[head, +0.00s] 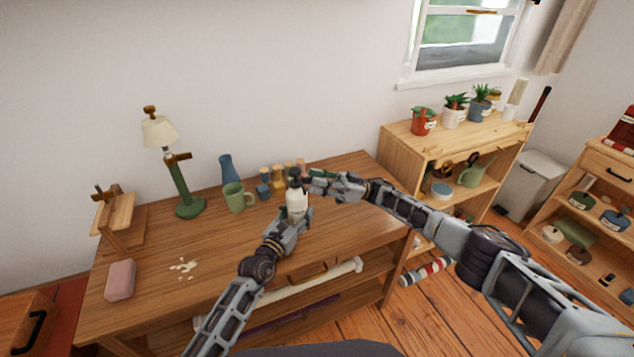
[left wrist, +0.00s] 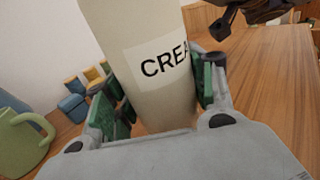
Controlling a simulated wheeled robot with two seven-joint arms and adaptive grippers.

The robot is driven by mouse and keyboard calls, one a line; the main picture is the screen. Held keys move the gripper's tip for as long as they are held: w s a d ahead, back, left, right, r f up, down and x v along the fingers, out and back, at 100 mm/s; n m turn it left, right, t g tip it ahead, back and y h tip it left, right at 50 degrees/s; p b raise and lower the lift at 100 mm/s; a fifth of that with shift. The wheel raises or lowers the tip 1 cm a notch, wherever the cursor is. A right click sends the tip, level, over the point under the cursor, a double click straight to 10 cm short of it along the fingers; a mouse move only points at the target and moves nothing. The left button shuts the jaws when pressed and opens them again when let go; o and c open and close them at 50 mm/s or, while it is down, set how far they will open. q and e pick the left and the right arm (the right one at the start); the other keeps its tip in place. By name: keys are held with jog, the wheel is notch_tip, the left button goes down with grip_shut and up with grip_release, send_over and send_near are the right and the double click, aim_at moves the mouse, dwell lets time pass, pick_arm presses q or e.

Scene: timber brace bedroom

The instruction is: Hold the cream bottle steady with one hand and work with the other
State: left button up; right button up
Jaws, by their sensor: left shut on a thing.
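The cream bottle (head: 297,204) is a pale pump bottle with a dark top, upright over the right part of the wooden table (head: 225,262). My left gripper (head: 296,217) is shut around its body. In the left wrist view the bottle (left wrist: 135,45) sits between the green finger pads, its label reading "CREA", with its top out of frame. Whether its base touches the table is hidden. My right gripper (head: 314,182) is at the bottle's dark top, just right of it. Its fingers are too small to show whether they are open or shut.
A green mug (head: 236,198), blue vase (head: 227,170) and several small jars (head: 278,178) stand behind the bottle. A lamp (head: 184,170), pink block (head: 120,280) and white bits (head: 184,266) are to the left. A plant shelf (head: 455,139) stands right. The table's front middle is clear.

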dwell(0.4)
jog(key=v, duration=0.7)
jog(key=shift+d, duration=0.15)
dwell(0.5)
dwell(0.4)
pick_arm(q)
jog(key=o, duration=1.3)
jog(key=shift+s+a, duration=0.1)
jog(key=shift+v, duration=5.85)
jog(key=shift+r, duration=0.1)
